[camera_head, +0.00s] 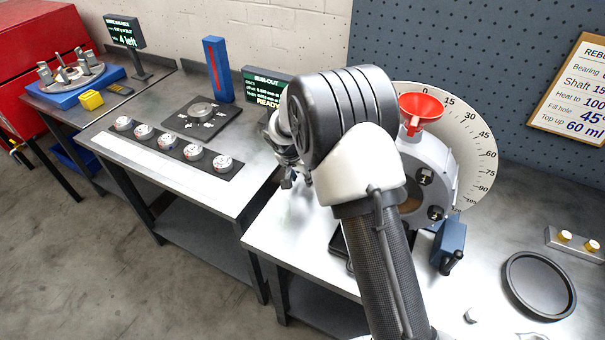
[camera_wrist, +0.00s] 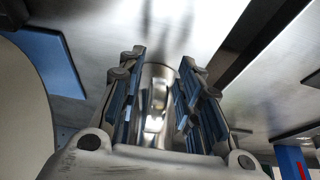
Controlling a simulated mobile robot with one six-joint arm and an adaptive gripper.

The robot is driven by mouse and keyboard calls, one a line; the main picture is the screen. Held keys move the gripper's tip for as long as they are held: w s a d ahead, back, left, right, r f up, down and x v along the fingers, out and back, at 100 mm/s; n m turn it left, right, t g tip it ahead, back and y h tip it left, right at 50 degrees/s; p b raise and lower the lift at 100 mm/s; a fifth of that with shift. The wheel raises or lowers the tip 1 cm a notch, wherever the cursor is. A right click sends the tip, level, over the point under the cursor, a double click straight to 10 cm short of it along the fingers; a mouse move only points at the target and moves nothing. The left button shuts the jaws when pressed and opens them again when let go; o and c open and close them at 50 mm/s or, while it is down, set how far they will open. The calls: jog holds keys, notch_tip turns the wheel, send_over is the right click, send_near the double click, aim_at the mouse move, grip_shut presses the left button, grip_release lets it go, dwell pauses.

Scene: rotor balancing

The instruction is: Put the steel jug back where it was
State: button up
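The steel jug (camera_wrist: 156,105) shows in the wrist view as a shiny, mirror-like cylinder between the blue finger pads. My gripper (camera_wrist: 160,95) is shut on it, with one pad against each side. In the head view my gripper (camera_head: 290,172) is at the left of my arm, above the left part of the near bench. The jug cannot be made out there, as my wrist hides it. Its base and any contents are hidden.
A wheel-like machine with a red funnel (camera_head: 421,108) and a degree dial (camera_head: 470,135) stands behind my arm. A blue block (camera_head: 449,243) is beside it. A round black dish (camera_head: 540,284) lies at right. Several white-topped rotors (camera_head: 183,147) line the left bench.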

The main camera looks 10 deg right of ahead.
jog(key=p+v, duration=0.2)
jog(key=v, duration=1)
